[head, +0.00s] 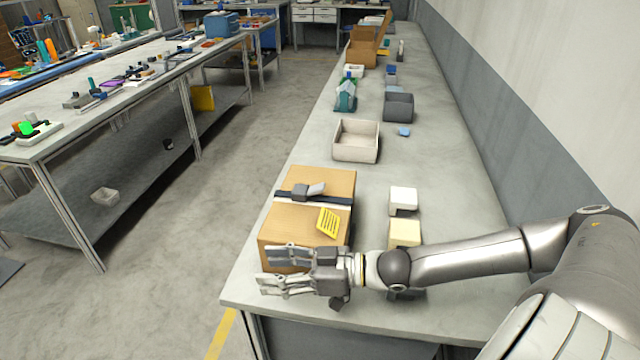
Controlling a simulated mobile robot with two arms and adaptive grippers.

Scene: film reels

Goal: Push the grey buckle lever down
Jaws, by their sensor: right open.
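The grey buckle lever (316,189) sits on a dark strap (338,200) that runs across the top of a cardboard box (286,221). The lever appears raised at an angle on its buckle. My right gripper (262,270) is open and empty, in front of the lever, over or beside the near side of the box. I cannot tell whether it touches the box. Its fingers point left and hide part of the box's near side. My left gripper is not in view.
A yellow label (328,223) is on the box. White (403,199) and cream (405,233) blocks stand right of it. A beige open bin (356,142) and a dark grey bin (398,106) stand farther back. A wall bounds the bench on the right.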

